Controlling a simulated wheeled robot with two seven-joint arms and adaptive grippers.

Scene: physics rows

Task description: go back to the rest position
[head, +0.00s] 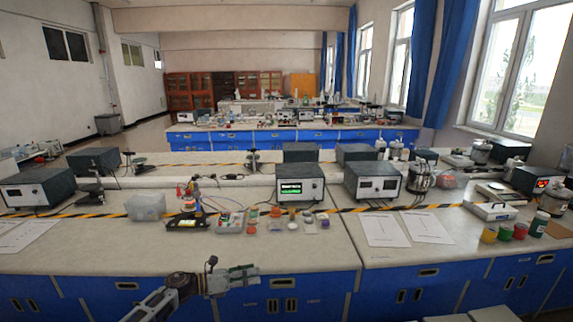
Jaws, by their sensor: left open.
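My left gripper (248,277) is in the lower middle of the head view. Its arm comes in from the bottom edge, and the fingers point to the right. It is open, and I see nothing between the fingers. It appears in front of the blue cabinet fronts (317,287), below the front edge of the lab bench (290,256) in the picture. My right gripper is out of view.
The bench carries a clear plastic box (146,207), small coloured parts, an instrument with a lit green display (299,190) and paper sheets (385,229). Coloured jars (489,234) stand at the right. The bench's front strip is mostly bare.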

